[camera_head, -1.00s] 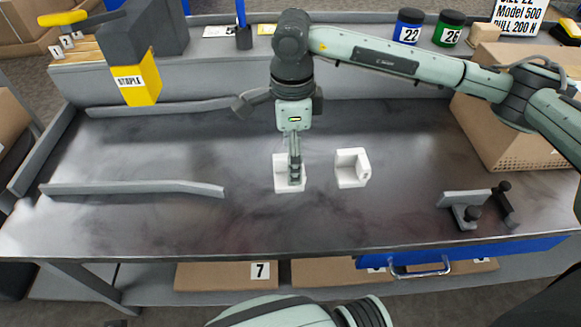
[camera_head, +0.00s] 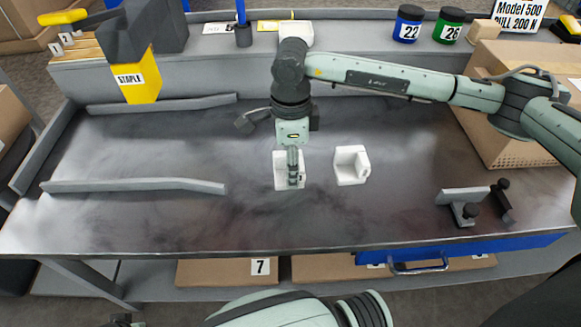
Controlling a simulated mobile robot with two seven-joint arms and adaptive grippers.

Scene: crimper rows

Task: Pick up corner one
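Two white corner pieces lie on the dark metal table. The left corner piece (camera_head: 281,180) is under my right gripper and partly hidden by it; the right corner piece (camera_head: 350,168) stands clear beside it. I cannot surely read a number on either. My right gripper (camera_head: 293,180) points down with its fingers at the left corner piece, seen edge-on, so I cannot tell whether they are open or shut on it. The piece appears to rest on the table. A link of my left arm shows at the bottom edge; its gripper is out of view.
Grey rails (camera_head: 133,186) lie on the table's left side. A grey bracket with black knobs (camera_head: 466,208) is at the right. A cardboard box (camera_head: 520,120) stands at the back right. A yellow staple bin (camera_head: 138,82) is at the back left. The table's front middle (camera_head: 300,225) is clear.

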